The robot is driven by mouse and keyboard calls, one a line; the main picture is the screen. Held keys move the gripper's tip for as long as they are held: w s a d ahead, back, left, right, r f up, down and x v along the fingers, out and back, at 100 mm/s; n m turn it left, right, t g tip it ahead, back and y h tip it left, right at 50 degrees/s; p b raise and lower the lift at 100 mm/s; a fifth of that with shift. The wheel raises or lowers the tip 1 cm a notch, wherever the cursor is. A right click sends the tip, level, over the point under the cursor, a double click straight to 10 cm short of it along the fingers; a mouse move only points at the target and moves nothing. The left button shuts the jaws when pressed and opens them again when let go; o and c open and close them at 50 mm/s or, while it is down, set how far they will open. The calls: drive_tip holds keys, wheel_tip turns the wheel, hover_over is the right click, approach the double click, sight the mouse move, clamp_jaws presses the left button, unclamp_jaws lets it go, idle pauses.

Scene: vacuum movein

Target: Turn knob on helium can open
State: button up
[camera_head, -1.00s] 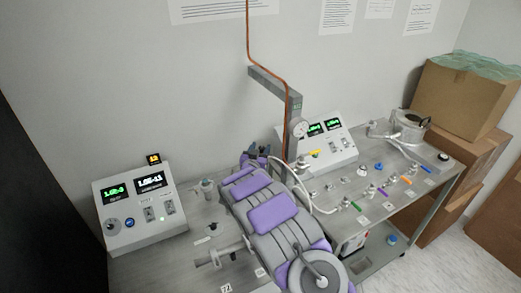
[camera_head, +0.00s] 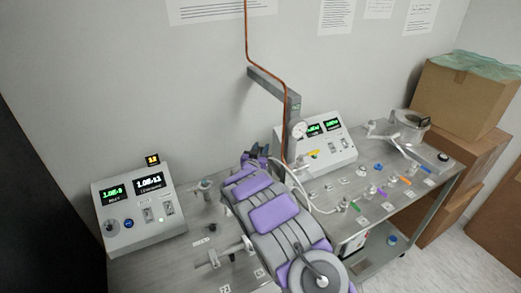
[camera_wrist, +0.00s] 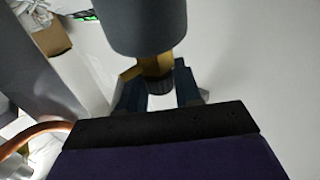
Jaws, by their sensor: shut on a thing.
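In the wrist view, a dark grey cylinder (camera_wrist: 145,22), which looks like the helium can, fills the top middle. A brass fitting (camera_wrist: 152,66) and a small dark knob (camera_wrist: 160,86) stick out of its end toward me. My gripper (camera_wrist: 160,92) is shut on the knob, with one blue-grey finger on each side. In the head view my gripper (camera_head: 255,153) is small and dark, near the wall behind the bench, left of the grey post. The can and knob cannot be made out there; my purple and grey arm covers much of that area.
A copper pipe (camera_head: 284,100) runs down the grey post (camera_head: 294,125) close to the right of my gripper. A control box (camera_head: 325,148) stands right of it, another (camera_head: 140,210) at left. The bench (camera_head: 375,215) holds several small valves. Cardboard boxes (camera_head: 465,100) stand at far right.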

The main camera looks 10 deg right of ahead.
drive_tip(key=p, duration=0.1)
drive_tip(key=m+h+p, duration=0.1)
drive_tip(key=p, duration=0.1)
drive_tip(key=shift+a+r+g, duration=0.2)
drive_tip(key=shift+r+g, duration=0.05)
drive_tip(key=shift+g, duration=0.05)
drive_tip(key=shift+m+g+h+p, duration=0.5)
drive_tip(key=shift+m+h+p, duration=0.3)
drive_tip(key=shift+p, duration=0.45)
drive_tip(key=shift+f+h, duration=0.1)
drive_tip(key=shift+h, duration=0.2)
drive_tip(key=shift+d+f+g+p, duration=0.1)
drive_tip(key=shift+g+p, duration=0.2)
drive_tip(key=o, duration=0.9)
drive_tip(key=shift+s, duration=0.1)
drive_tip(key=v, duration=1.7)
drive_tip(key=shift+a+f, duration=0.25)
drive_tip(key=shift+a, duration=0.15)
